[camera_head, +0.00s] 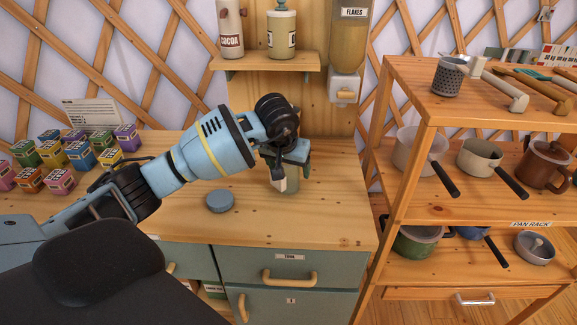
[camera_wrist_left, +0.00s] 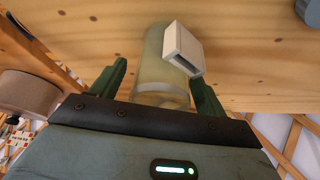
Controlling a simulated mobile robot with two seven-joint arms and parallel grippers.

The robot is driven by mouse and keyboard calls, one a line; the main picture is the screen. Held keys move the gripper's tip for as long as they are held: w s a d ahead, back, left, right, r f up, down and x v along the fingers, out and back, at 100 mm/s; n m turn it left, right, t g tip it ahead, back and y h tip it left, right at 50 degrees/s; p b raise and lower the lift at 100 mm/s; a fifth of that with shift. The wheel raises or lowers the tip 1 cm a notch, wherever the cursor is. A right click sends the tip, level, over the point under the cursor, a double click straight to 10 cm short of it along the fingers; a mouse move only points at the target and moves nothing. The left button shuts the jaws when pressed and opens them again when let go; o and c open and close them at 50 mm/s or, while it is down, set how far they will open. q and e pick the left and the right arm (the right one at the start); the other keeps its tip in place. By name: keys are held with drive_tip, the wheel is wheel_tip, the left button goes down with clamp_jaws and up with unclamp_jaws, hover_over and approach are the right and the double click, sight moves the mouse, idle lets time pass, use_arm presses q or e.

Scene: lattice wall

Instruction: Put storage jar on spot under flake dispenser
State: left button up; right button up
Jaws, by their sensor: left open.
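In the left wrist view the jar (camera_wrist_left: 152,60) stands between the two green fingers of the open gripper (camera_wrist_left: 155,90), with gaps visible on both sides. The flake dispenser (camera_head: 350,30), labelled FLAKES, hangs on the back panel to the jar's right, with a white outlet (camera_head: 344,88). The counter below it is bare; I see no marked spot. My right gripper is not in view.
A round blue-grey lid (camera_head: 220,201) lies on the counter left of the jar. Colourful small boxes (camera_head: 80,154) stand at the left. A shelf (camera_head: 265,62) holds a cocoa container and another jar. A pan rack (camera_head: 405,214) bounds the right side.

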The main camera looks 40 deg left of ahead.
use_arm(q)
drive_tip(key=shift+s+r, duration=0.1)
drive_tip(key=shift+r, duration=0.5)
drive_tip(key=v, duration=1.1)
drive_tip(key=shift+s+d, duration=0.15)
